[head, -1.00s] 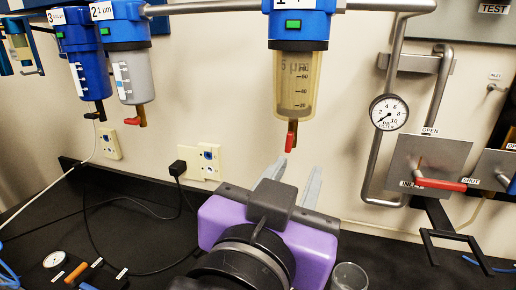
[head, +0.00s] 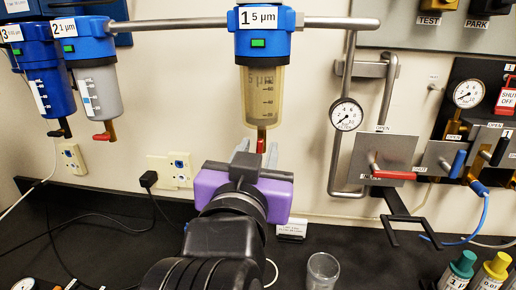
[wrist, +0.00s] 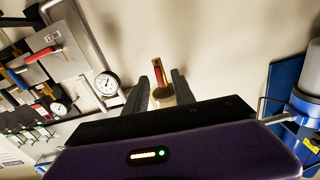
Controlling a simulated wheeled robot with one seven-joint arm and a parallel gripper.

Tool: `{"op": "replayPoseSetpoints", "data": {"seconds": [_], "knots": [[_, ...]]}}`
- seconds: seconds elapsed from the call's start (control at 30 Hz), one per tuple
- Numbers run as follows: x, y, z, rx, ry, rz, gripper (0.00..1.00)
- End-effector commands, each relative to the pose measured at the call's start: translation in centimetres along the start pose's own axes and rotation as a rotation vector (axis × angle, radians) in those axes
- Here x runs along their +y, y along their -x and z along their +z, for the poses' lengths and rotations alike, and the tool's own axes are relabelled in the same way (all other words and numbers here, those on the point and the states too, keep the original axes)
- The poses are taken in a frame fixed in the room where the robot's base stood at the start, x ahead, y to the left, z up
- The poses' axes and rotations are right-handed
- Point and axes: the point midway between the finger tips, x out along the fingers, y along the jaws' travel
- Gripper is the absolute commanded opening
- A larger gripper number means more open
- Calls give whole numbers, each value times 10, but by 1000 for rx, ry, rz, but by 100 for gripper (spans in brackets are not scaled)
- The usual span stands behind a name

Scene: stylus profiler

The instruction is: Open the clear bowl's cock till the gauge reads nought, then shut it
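The clear bowl (head: 263,97) is the yellowish, see-through filter bowl under the blue head labelled 1, 5 µm. Its drain cock (head: 261,135) hangs below, with a red lever pointing down; the lever (wrist: 157,69) also shows in the wrist view between my fingers. My gripper (head: 258,150) is open, with one finger on each side of the lever's lower part; I cannot tell whether either touches it. The gauge (head: 346,114) on the wall at right has its needle toward the lower left, near the low end; the exact reading is too small to tell.
Filter 2 (head: 96,88) and filter 3 (head: 46,85) hang at left. A plate with a red inlet lever (head: 394,175), lying horizontal, stands right of the gauge. A glass beaker (head: 322,271) stands on the black bench at lower right. A black bracket (head: 405,218) juts out below the plate.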

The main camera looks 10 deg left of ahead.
Motion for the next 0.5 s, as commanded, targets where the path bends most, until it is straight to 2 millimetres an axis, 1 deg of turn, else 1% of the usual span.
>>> {"op": "replayPoseSetpoints", "data": {"seconds": [0.17,0.2,0.33,0.37,0.5], "knots": [[0,0,0,0,0,0,31],[0,0,0,0,0,0,29],[0,0,0,0,0,0,3],[0,0,0,0,0,0,0],[0,0,0,0,0,0,0]]}}
